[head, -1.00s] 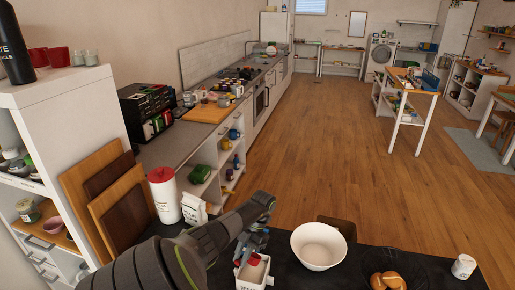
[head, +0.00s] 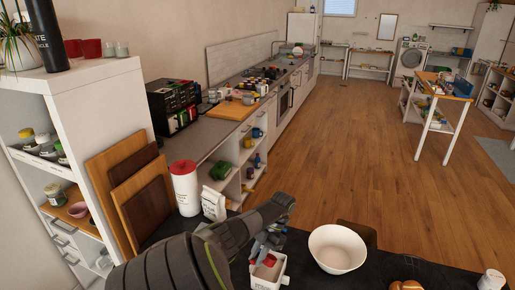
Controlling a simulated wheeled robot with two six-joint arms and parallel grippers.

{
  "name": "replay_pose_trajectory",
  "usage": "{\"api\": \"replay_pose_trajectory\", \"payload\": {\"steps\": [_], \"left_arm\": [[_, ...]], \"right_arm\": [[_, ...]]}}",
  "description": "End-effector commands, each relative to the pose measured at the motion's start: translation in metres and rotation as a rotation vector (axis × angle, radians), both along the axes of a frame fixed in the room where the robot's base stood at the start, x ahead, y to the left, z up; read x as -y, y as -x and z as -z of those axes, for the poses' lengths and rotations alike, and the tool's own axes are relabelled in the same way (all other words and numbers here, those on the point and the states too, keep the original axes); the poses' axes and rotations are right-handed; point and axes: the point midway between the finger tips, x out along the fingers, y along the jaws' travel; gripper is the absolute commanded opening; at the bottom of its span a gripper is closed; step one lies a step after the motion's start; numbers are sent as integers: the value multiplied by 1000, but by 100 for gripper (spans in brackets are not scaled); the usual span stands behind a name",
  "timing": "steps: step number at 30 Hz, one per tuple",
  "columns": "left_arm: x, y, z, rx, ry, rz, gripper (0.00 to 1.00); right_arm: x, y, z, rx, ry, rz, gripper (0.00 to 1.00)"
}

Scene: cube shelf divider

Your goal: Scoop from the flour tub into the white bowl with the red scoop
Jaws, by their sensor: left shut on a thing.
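The white bowl (head: 338,250) stands empty on the dark counter, right of my left gripper. The flour tub (head: 268,281), a small white box-like container, stands at the bottom of the picture, left of the bowl. My left gripper (head: 268,247) is over the tub, shut on the red scoop (head: 269,260). The scoop's red part shows at the tub's opening; its lower end and any flour on it cannot be made out. My right gripper is not in view.
A white canister with a red lid (head: 185,188) and a white bag (head: 213,204) stand at the counter's back left, near leaning boards (head: 148,210). Bread (head: 406,286) and a white cup (head: 491,280) are at the right. Dark counter lies clear between bowl and bread.

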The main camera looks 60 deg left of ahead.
Motion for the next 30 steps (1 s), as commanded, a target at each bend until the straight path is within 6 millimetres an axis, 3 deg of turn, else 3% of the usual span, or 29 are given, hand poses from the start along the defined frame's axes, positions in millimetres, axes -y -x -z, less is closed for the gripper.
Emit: {"api": "replay_pose_trajectory", "payload": {"steps": [30], "left_arm": [[2,0,65,0,0,0,0]], "right_arm": [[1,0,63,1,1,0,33]]}}
